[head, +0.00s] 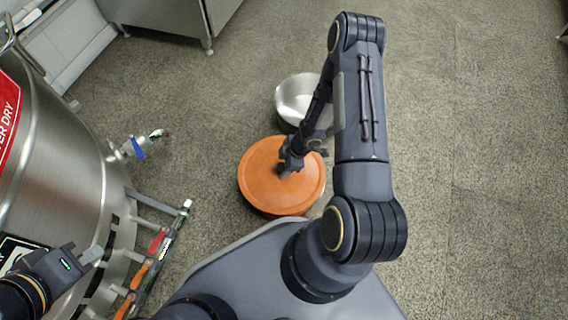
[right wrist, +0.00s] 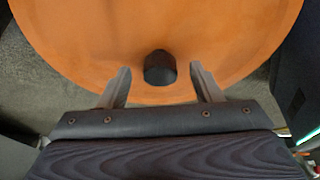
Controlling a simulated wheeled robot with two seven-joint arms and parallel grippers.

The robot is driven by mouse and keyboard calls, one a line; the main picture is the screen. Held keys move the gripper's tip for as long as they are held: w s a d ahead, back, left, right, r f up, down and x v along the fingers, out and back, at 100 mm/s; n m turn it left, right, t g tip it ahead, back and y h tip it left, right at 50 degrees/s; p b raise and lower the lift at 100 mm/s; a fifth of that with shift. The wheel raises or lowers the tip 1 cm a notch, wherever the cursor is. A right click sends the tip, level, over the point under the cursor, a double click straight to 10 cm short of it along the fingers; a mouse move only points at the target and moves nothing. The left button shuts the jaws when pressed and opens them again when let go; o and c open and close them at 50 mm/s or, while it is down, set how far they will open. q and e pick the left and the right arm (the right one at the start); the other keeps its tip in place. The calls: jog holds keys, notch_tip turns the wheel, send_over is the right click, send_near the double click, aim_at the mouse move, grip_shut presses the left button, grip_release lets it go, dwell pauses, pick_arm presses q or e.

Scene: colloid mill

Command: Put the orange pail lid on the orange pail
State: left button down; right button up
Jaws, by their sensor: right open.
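The orange pail lid (head: 258,178) shows as a round orange disc low in the middle of the head view. In the right wrist view the lid (right wrist: 90,45) fills the top, with a dark round knob (right wrist: 160,67) near its lower edge. My right gripper (head: 288,168) is over the lid; its open fingers (right wrist: 160,75) stand on either side of the knob, with gaps showing. A dark edge shows below the lid, but I cannot make out the orange pail's body. My left gripper (head: 92,256) is at the lower left by a steel tank; its opening is unclear.
A steel bowl-like container (head: 294,90) stands just beyond the lid. The large steel tank (head: 60,160), its blue-handled valve (head: 137,148) and a rack of coloured-handled tools (head: 155,250) take up the left. The floor to the right is clear.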

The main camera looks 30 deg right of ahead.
jog(key=p+v, duration=0.5)
jog(key=v, duration=0.3)
jog(key=shift+f, duration=0.1)
